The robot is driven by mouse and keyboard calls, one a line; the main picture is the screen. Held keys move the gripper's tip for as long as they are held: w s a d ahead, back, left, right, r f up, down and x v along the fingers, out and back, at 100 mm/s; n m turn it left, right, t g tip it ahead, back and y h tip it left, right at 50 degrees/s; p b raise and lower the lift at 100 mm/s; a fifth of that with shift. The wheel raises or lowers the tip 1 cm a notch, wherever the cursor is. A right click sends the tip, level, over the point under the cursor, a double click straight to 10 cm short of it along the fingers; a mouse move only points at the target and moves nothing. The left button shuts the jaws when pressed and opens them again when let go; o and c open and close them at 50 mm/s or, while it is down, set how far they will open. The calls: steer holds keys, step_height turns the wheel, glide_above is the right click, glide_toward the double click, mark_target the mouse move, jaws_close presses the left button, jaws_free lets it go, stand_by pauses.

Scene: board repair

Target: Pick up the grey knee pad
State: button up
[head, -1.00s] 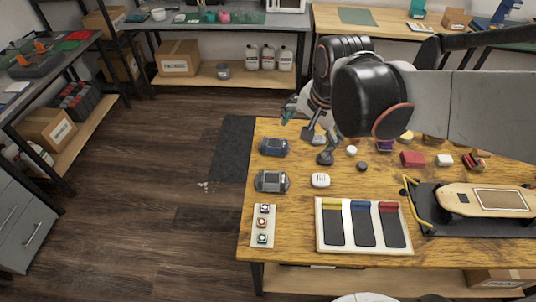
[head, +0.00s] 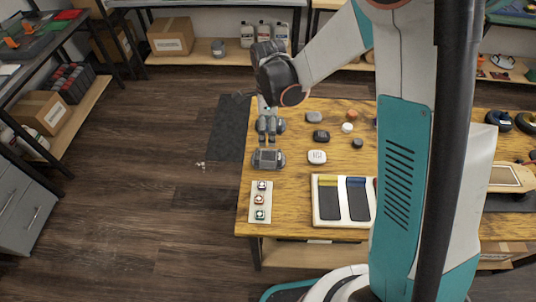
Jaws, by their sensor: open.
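The grey knee pad (head: 268,158) lies on the wooden table near its left edge, its grey cap facing up and darker parts at both sides. My gripper (head: 267,138) points down just behind it in the head view, with its fingers open and nothing seen between them. I cannot tell whether the fingertips touch the pad. A bluish dark pad (head: 281,125) lies farther back and is largely hidden behind my fingers.
A white strip with several buttons (head: 258,214) lies in front of the pad. A pale tray (head: 315,211) with dark panels is to the right, partly hidden by my arm. A white rounded item (head: 317,157) sits right of the pad.

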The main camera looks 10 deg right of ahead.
mark_target(269, 155)
step_height(269, 155, down, 14)
steer(key=b, duration=0.5)
steer(key=shift+r, duration=0.2)
steer(key=shift+c, duration=0.2)
steer(key=c, duration=1.2)
